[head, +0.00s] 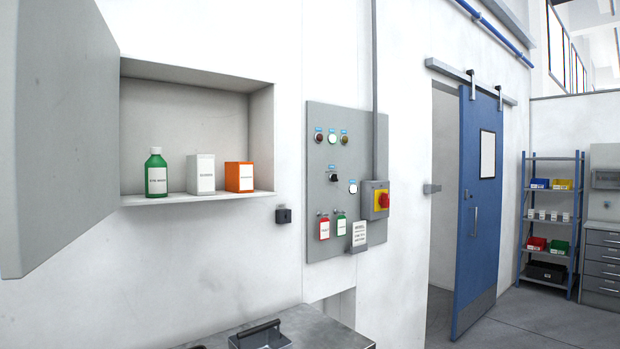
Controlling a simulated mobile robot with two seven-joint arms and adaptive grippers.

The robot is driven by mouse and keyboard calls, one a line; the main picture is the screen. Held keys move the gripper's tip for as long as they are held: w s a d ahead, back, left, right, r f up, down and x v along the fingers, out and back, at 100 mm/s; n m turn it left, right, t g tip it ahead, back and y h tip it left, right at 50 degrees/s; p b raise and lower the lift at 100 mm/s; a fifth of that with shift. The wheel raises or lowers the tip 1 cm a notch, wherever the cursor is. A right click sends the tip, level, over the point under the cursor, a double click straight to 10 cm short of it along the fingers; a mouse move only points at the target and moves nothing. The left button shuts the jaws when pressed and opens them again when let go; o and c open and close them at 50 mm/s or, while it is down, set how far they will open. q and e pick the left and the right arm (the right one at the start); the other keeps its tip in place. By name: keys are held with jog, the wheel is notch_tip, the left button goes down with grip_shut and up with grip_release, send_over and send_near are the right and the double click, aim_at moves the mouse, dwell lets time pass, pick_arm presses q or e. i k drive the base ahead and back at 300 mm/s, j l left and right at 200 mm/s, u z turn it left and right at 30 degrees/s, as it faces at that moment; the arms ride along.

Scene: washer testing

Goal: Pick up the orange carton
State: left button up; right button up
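The orange carton (239,177) stands upright in an open wall cabinet (262,138), near its right side wall. It has a white label on its front. A white carton (200,174) stands just left of it, with a small gap between them. A green bottle (156,174) with a white label stands further left on the same shelf. Neither of my grippers shows in the head view.
The cabinet door (55,130) is swung open at the left. A grey control panel (345,130) with knobs, hanging tags and a red-yellow switch is right of the cabinet. A metal counter (310,335) is below. A blue sliding door (477,200) and shelving (550,215) stand further right.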

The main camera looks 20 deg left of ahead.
aim_at(239, 176)
jog(key=i+l+z, duration=0.25)
jog(key=i+z, duration=0.15)
jog(key=i, duration=0.15)
jog(key=i+l+z, duration=0.1)
jog(key=i+z, duration=0.25)
jog(key=i, duration=0.2)
jog(key=i+u, duration=0.35)
jog(key=i+l+u, duration=0.1)
jog(key=i+u, duration=0.25)
jog(key=i+l+u, duration=0.2)
jog(key=u, duration=0.15)
jog(key=i+l+u, duration=0.1)
jog(key=u, duration=0.3)
jog(key=i+l+u, duration=0.25)
jog(key=u, duration=0.15)
jog(key=i+l+u, duration=0.25)
jog(key=u, duration=0.15)
